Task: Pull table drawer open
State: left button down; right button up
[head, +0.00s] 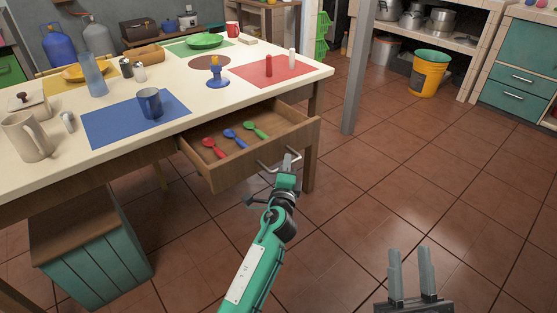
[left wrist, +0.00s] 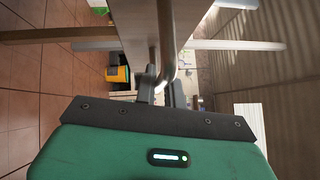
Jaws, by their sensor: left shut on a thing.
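The wooden table drawer (head: 240,168) is pulled out from under the cream-topped table (head: 185,105), and its inside shows. Red (head: 212,147), blue (head: 235,138) and green (head: 256,129) spoons lie in it. A metal handle (head: 266,166) is on the drawer's front. My left gripper (head: 288,160) is at the handle and shut on it. In the left wrist view the handle (left wrist: 168,70) runs between the fingers (left wrist: 160,92), beside the drawer front (left wrist: 138,25). My right gripper (head: 411,272) is over the floor at the lower right, fingers apart and empty, away from the table.
The tabletop bears a blue mug (head: 149,102), a beige pitcher (head: 27,137), a blue candle holder (head: 218,78) and coloured mats. A teal crate (head: 95,255) stands under the table's left. A grey post (head: 361,70) rises right of the table. The tiled floor (head: 410,170) is clear at right.

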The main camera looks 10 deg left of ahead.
pick_arm(q)
jog(key=shift+s+d, duration=0.45)
jog(key=shift+d, duration=0.1)
pick_arm(e)
jog(key=shift+s+d+r+t, duration=0.15)
jog(key=shift+r+t, duration=0.15)
jog(key=shift+r, duration=0.05)
pick_arm(q)
jog(key=c, duration=1.5)
grip_release()
jog(key=shift+s+d+f, duration=0.25)
jog(key=shift+s+f, duration=0.1)
jog(key=shift+s, duration=1.9)
jog(key=shift+s+d+f, duration=0.3)
jog(key=shift+s, duration=2)
jog(key=shift+s+d+f, duration=0.25)
jog(key=shift+s+f, duration=0.1)
jog(key=shift+s, duration=1.9)
pick_arm(e)
jog(key=shift+s+d+r+t+y, duration=0.15)
jog(key=shift+s+d+r+t, duration=0.05)
jog(key=shift+r+t, duration=0.2)
jog(key=shift+s+d+r+t+y, duration=0.15)
jog(key=shift+r+t, duration=0.15)
jog(key=shift+r, duration=0.15)
jog(key=shift+a+f, duration=0.1)
